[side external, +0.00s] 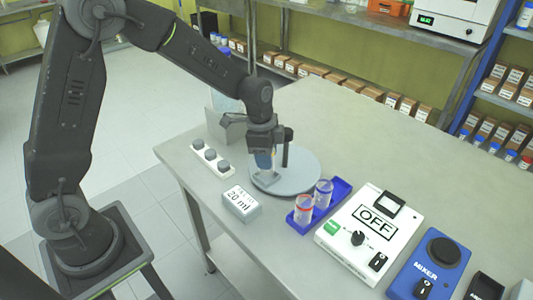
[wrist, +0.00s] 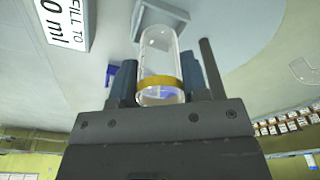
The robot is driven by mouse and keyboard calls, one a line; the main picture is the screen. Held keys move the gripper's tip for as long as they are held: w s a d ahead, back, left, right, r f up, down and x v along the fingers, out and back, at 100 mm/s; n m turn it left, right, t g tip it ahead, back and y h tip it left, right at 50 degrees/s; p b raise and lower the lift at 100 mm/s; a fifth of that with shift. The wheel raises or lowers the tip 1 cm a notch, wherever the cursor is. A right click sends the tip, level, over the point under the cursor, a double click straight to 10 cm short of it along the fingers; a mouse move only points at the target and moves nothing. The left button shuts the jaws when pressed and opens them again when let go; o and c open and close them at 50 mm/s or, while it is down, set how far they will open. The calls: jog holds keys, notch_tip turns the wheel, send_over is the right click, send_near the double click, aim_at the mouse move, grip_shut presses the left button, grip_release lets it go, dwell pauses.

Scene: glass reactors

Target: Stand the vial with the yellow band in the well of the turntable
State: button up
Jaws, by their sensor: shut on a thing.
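The clear vial with the yellow band (wrist: 160,83) stands between the fingers of my gripper (wrist: 165,85) in the wrist view, which is shut on it around the band. In the side view my gripper (side external: 265,155) points down over the grey round turntable (side external: 302,176), and the vial is mostly hidden. The square grey well (side external: 267,180) sits on the turntable, directly below my gripper. In the wrist view the vial's far end overlaps the well (wrist: 178,22); I cannot tell whether it is inside or just above.
A dark upright post (side external: 286,151) stands right beside my gripper. A blue rack (side external: 340,191) with two vials, a white "OFF" device (side external: 345,245) and a blue mixer (side external: 432,262) stand to the right. A "20 ml" block (side external: 241,205) and a knob strip (side external: 211,159) are left.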

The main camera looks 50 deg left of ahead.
jog(key=shift+f, duration=1.2)
dwell(0.8)
jog(key=o, duration=0.9)
jog(key=shift+o, duration=0.6)
jog(key=shift+o, duration=1.2)
jog(key=shift+r, duration=3.5)
